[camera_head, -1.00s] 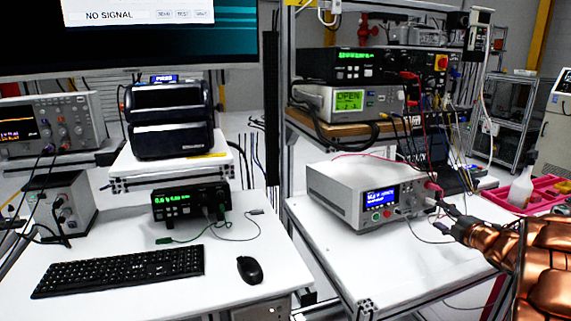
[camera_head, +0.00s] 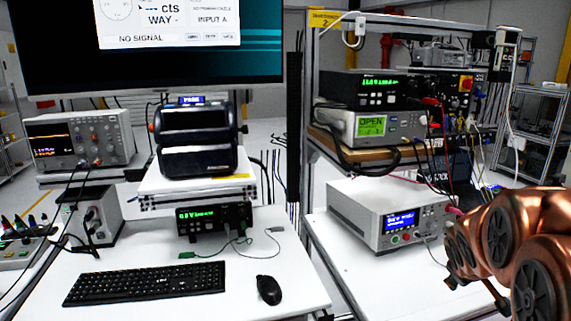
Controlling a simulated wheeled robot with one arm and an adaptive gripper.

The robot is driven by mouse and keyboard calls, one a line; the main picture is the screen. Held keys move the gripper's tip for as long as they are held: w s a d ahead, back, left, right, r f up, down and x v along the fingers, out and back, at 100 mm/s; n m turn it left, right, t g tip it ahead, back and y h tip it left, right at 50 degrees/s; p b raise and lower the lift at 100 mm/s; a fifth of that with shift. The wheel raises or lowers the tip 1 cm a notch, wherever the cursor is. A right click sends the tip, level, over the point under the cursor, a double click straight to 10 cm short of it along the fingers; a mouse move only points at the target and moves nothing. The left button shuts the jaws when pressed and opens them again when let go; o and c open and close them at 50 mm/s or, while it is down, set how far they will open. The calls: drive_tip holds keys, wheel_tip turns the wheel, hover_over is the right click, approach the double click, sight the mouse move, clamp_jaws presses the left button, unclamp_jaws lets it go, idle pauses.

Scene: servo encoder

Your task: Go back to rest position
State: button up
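My copper-coloured arm (camera_head: 510,240) fills the lower right of the head view. Dark parts of what looks like my gripper (camera_head: 452,282) show at its lower left, in front of the right bench. Its fingers are mostly hidden or unclear, so I cannot tell whether it is open or shut. The white bench instrument (camera_head: 370,215) with a lit blue display stands on the right bench, to the left of my arm.
A black keyboard (camera_head: 147,283) and a mouse (camera_head: 269,290) lie on the left bench. A monitor (camera_head: 60,65) hangs above. An oscilloscope (camera_head: 80,145) stands at left. Stacked instruments (camera_head: 365,88) with hanging cables sit on the right rack. The right bench's front (camera_head: 345,262) is clear.

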drive_tip(key=s+a+f+m+g+y+p, duration=0.1)
drive_tip(key=s+a+g, duration=0.3)
drive_tip(key=s+a, duration=0.7)
drive_tip(key=s+a+f+m+g+y+p, duration=0.1)
drive_tip(key=s+a+g+y, duration=0.3)
drive_tip(key=s+a, duration=0.7)
drive_tip(key=s+m, duration=0.1)
drive_tip(key=s, duration=0.7)
drive_tip(key=shift+s+a+f+p, duration=0.15)
drive_tip(key=shift+a+f+p, duration=0.25)
